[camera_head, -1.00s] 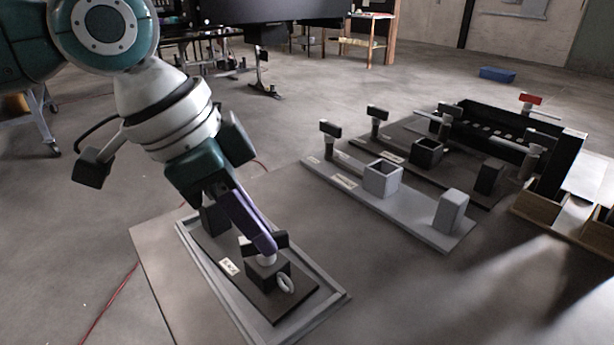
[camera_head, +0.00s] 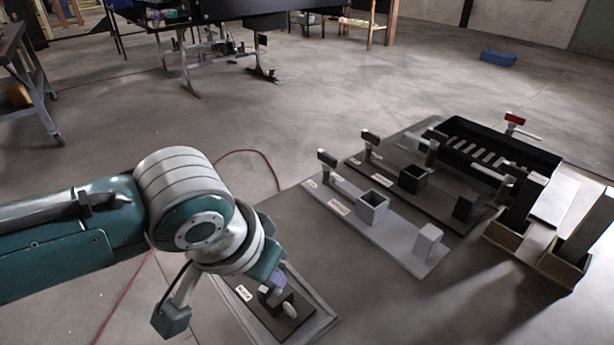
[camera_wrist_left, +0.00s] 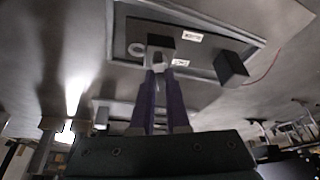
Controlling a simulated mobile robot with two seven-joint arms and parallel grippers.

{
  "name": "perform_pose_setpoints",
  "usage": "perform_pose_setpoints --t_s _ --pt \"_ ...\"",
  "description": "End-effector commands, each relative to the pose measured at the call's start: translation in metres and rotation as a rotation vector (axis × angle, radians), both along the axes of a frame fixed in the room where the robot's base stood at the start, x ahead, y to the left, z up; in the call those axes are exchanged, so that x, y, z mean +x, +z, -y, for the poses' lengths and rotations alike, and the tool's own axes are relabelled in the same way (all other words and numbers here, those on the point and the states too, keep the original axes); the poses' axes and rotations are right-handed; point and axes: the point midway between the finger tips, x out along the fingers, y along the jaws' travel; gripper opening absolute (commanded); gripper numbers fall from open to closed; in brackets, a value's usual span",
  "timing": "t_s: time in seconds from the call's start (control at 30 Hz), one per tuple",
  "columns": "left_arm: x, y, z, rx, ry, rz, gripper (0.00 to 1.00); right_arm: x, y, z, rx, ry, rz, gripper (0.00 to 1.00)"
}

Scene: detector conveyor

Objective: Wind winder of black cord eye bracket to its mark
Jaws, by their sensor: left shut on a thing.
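The black cord eye bracket is a dark plate (camera_head: 262,318) in a grey tray on the floor at the bottom centre of the head view. It carries a black block (camera_wrist_left: 161,40) with a pale ring beside it (camera_wrist_left: 137,49), and a second black block (camera_wrist_left: 231,68). My left gripper (camera_head: 270,287) reaches down over the bracket from the left. In the left wrist view its purple fingers (camera_wrist_left: 160,75) are shut on the winder (camera_wrist_left: 158,59), whose pale part shows between the tips by the black block. The mark cannot be made out. My right gripper is out of view.
A light grey board (camera_head: 402,256) with a winder, open box and block lies to the right. A similar dark board (camera_head: 433,197) lies behind it, then a long black trough (camera_head: 548,157). Wooden bins (camera_head: 558,271) stand at far right.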

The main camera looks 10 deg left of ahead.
Motion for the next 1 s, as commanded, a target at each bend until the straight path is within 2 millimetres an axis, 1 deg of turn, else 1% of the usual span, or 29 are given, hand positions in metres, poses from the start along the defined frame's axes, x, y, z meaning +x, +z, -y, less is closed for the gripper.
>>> perform_pose_setpoints --t_s 0.03,0.1,0.3,0.5,0.73,1.0 --pt "-0.001 0.004 0.002 -0.004 0.042 -0.004 0.00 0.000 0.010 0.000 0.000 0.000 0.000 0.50" --pt "-0.001 0.004 0.002 -0.003 0.104 -0.004 0.00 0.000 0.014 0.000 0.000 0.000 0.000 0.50" --pt "-0.001 0.002 0.003 -0.003 0.259 -0.003 0.00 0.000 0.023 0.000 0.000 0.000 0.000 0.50" --pt "0.000 0.001 0.003 0.000 0.371 -0.002 0.00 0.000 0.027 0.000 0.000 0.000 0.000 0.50" --pt "0.000 0.000 0.002 0.001 0.438 -0.001 0.00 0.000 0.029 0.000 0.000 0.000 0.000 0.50" --pt "0.000 0.000 0.002 0.002 0.457 -0.001 0.00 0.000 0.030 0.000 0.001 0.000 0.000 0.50"
